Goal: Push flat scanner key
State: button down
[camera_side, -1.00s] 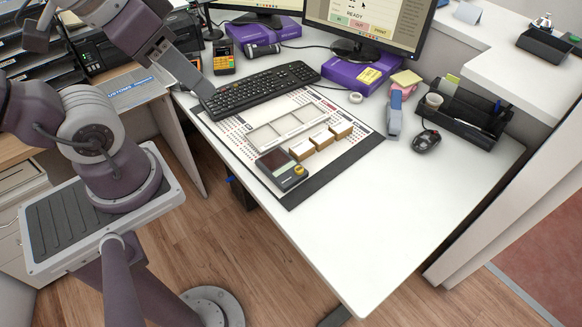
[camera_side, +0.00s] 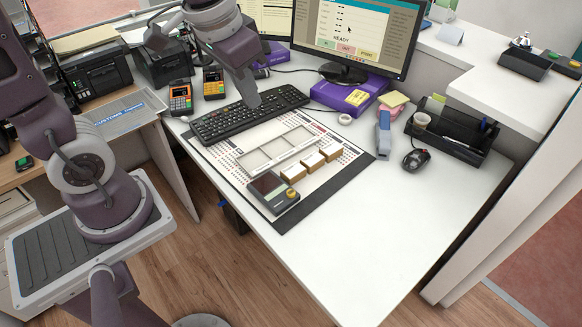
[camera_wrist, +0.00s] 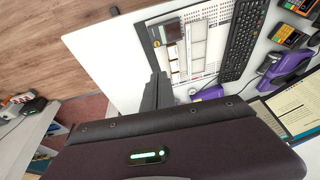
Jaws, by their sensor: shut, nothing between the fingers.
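The flat scanner (camera_side: 266,187) lies on the printed mat at the desk's near left edge, with a dark screen and a yellow key (camera_side: 292,194) at its right end. The scanner (camera_wrist: 173,32) and its yellow key (camera_wrist: 156,44) also show in the wrist view. My gripper (camera_side: 250,101) is shut and empty, pointing down over the keyboard, behind and apart from the scanner. In the wrist view my gripper (camera_wrist: 157,90) shows as dark fingers close together below the scanner.
Three small brown-sided blocks (camera_side: 313,161) stand beside the scanner on the mat (camera_side: 345,172). The keyboard (camera_side: 225,124) lies behind. Two card terminals (camera_side: 180,100), a stapler (camera_side: 384,140) and a mouse (camera_side: 416,160) surround it. The desk's front right is clear.

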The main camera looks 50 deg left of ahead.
jog(key=w+a+f+g, duration=0.1)
jog(key=w+f+g, duration=0.1)
jog(key=w+f, duration=0.65)
send_over(291, 192)
notch_tip(291, 192, down, 7)
jog(key=shift+g+h, duration=0.3)
jog(key=shift+g, duration=0.4)
notch_tip(291, 192, down, 16)
jog(key=shift+f, duration=0.7)
dwell(0.7)
jog(key=shift+r, duration=0.75)
notch_tip(291, 192, up, 7)
jog(key=shift+f, duration=0.2)
dwell(2.6)
